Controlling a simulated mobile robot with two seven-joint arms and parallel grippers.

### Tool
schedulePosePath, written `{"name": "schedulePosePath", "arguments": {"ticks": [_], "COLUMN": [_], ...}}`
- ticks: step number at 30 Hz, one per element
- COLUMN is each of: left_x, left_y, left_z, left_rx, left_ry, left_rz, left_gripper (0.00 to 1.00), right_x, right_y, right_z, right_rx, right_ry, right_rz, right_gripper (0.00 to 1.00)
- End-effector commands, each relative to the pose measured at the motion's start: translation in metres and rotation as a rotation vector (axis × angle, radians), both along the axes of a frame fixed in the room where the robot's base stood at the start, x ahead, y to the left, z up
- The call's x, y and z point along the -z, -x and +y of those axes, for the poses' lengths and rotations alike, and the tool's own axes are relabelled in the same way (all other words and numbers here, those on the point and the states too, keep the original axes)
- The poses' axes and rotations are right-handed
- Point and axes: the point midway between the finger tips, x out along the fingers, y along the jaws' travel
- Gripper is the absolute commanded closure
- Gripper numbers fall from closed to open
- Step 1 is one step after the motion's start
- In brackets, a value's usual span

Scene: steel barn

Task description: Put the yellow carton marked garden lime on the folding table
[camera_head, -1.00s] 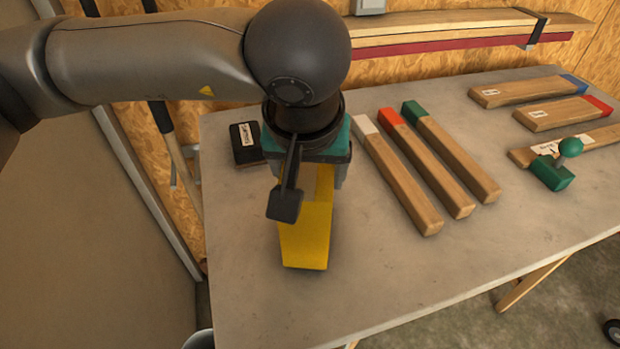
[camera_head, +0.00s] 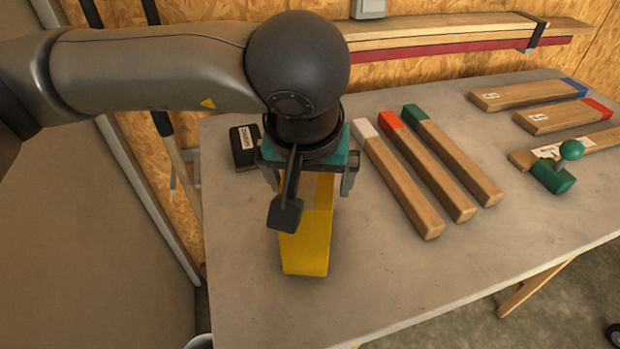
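The yellow carton (camera_head: 306,245) is on the grey-topped table (camera_head: 400,275), near its left part. Its marking is not readable from here. My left gripper (camera_head: 310,185) is over the carton's far, upper part, with one finger on each side. The fingers are spread, and a gap shows between the right finger and the carton. The gripper body and a dark paddle-shaped part of it hide some of the carton. My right gripper is not in view.
A small black labelled box (camera_head: 244,147) sits left of the gripper. Several wooden bars with coloured ends, including a green-ended one (camera_head: 455,155), lie to the right. A green knobbed tool (camera_head: 555,175) is farther right. The table's front is clear.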

Motion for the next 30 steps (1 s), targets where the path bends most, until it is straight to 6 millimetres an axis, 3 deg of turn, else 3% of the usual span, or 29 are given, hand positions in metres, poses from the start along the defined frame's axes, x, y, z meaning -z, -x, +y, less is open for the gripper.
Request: {"name": "schedulePosePath", "arguments": {"ticks": [8, 12, 21, 30], "left_x": [-0.003, -0.029, -0.090, -0.113], "left_y": [0.000, 0.010, 0.035, 0.046], "left_z": [0.000, 0.000, 0.002, 0.003], "left_rx": [0.000, 0.003, 0.003, 0.001], "left_ry": [0.000, 0.001, 0.001, 0.000], "left_rz": [0.000, -0.004, -0.004, 0.000], "left_gripper": [0.00, 0.00, 0.00, 0.00], "right_x": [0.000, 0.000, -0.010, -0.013], "right_y": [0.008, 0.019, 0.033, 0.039], "right_z": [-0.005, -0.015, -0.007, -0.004], "right_rx": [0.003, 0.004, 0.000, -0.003], "right_ry": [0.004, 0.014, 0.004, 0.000], "right_rz": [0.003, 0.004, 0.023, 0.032], "right_gripper": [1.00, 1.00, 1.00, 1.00]}}
